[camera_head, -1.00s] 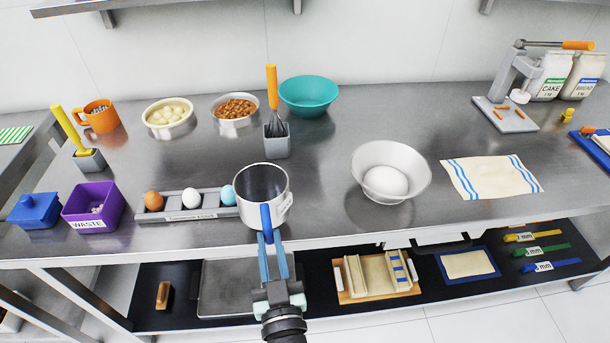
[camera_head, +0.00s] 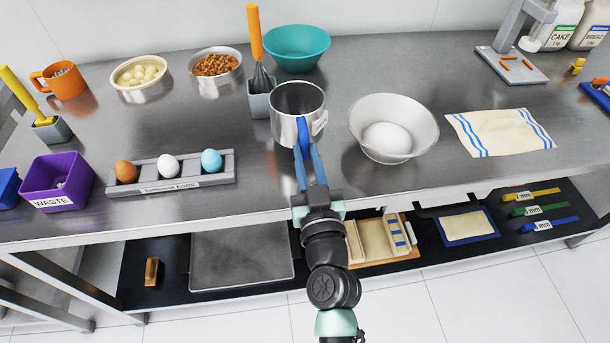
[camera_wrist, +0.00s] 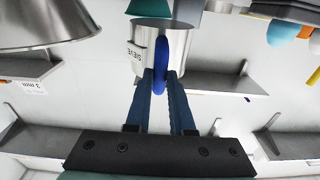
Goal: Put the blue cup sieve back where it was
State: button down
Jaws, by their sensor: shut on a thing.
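The blue cup sieve is a metal cup (camera_head: 297,112) with a blue handle (camera_head: 304,138), near the middle of the head view. My gripper (camera_head: 309,168) is shut on the handle from the front. The cup looks upright; I cannot tell whether its base touches the counter. In the wrist view the cup (camera_wrist: 176,38) shows a "SIEVE" label, and its blue handle (camera_wrist: 160,62) sits between the fingers of my gripper (camera_wrist: 161,78). The cup's interior bottom is hard to make out.
A grey holder with an orange-handled whisk (camera_head: 258,60) stands close behind-left of the cup. A white bowl with a large egg (camera_head: 413,108) is close right. An egg tray (camera_head: 215,182) lies left. Bare counter lies between tray and bowl, along the front.

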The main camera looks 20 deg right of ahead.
notch_tip(320, 180, down, 5)
jog(key=b, duration=0.3)
jog(key=shift+f, duration=0.2)
jog(key=shift+r, duration=0.1)
jog(key=c, duration=0.8)
grip_release()
jog(key=b+v, duration=0.4)
jog(key=v, duration=0.8)
jog(key=shift+d, duration=0.1)
